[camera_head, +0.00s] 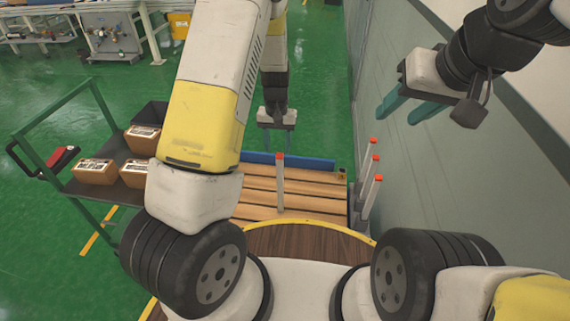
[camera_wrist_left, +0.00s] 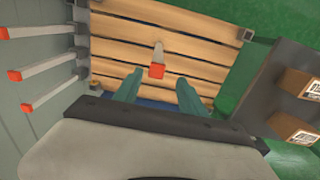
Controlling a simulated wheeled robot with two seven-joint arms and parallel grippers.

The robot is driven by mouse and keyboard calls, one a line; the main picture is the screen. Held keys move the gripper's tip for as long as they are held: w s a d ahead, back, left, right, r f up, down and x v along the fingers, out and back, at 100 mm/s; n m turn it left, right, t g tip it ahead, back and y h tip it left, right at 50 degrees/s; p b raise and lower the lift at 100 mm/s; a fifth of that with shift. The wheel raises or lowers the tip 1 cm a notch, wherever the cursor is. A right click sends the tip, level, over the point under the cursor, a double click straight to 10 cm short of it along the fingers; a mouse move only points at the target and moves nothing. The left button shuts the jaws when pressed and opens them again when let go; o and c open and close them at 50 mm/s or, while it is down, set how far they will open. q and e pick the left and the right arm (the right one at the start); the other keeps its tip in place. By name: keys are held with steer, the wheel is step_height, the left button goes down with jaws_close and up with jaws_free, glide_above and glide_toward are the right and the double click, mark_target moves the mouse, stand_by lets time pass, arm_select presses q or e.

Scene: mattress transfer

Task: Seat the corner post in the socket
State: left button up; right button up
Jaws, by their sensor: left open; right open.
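A grey post with a red tip (camera_head: 280,183) stands roughly upright over the wooden slatted pallet (camera_head: 315,203). In the left wrist view its red end (camera_wrist_left: 157,70) appears between and just beyond my left gripper's fingers (camera_wrist_left: 157,91). My left gripper (camera_head: 277,138) is open and empty, above the pallet's far side. Small grey brackets, possibly sockets, sit at pallet corners, one at the top right (camera_wrist_left: 247,34) of the wrist view. My right gripper (camera_head: 407,107) is open and empty, raised beside the right wall. The post's lower end is hard to make out.
Several more red-tipped posts (camera_head: 371,190) stand along the pallet's right side, near the grey wall (camera_head: 400,60). A green-framed cart (camera_head: 60,110) with cardboard boxes (camera_head: 95,172) stands at the left. Green floor (camera_head: 325,60) is open beyond the pallet.

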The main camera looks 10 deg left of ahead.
mark_target(280, 164)
arm_select(q)
steer(key=f, duration=0.8)
steer(key=shift+s+d, duration=0.3)
steer(key=shift+d, duration=0.05)
steer(key=shift+c, duration=0.2)
jaws_close()
stand_by(0.8)
